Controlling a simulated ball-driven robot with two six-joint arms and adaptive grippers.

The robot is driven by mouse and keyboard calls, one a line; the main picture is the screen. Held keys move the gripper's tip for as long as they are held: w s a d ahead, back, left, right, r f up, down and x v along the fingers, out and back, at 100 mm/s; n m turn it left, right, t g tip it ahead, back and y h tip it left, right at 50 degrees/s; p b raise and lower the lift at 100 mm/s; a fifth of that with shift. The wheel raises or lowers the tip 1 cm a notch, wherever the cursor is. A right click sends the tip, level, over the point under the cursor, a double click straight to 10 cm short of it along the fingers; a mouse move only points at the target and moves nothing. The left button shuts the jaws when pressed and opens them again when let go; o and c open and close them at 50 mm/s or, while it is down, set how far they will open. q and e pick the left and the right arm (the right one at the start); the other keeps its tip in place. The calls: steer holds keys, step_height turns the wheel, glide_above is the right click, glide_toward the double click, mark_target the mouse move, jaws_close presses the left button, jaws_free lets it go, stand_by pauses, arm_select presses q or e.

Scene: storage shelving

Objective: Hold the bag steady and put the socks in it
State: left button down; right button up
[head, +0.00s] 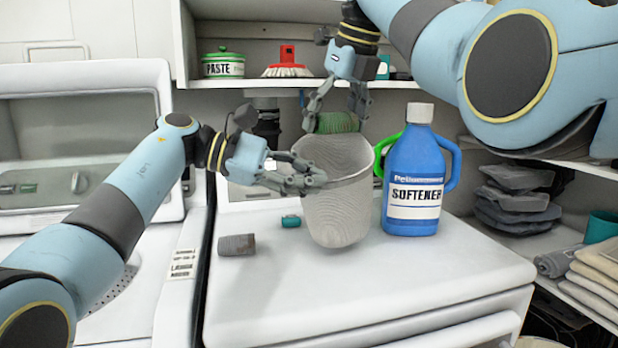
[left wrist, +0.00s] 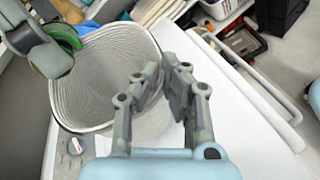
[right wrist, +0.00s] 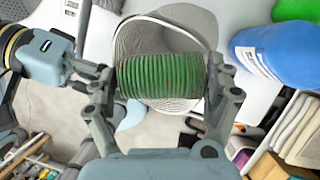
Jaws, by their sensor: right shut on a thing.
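The bag (head: 336,210), a pale grey woven open-topped container, stands upright on the white machine top. My left gripper (head: 310,182) is at its near left rim. In the left wrist view its fingers (left wrist: 163,80) are close together, with the rim (left wrist: 157,50) between them. My right gripper (head: 335,112) is shut on a rolled green ribbed sock (right wrist: 160,78) and holds it above the bag's opening, near the back rim. A grey ribbed roll (head: 237,245), seemingly another sock, lies on the machine top left of the bag.
A blue softener bottle (head: 413,185) stands close to the bag's right. A small teal item (head: 291,221) lies left of the bag. A shelf behind holds a paste tin (head: 223,65) and a red brush (head: 288,65). The machine's front top is clear.

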steer(key=shift+f, duration=0.35)
steer(key=o, duration=1)
steer(key=shift+r, duration=0.1)
steer(key=v, duration=1.2)
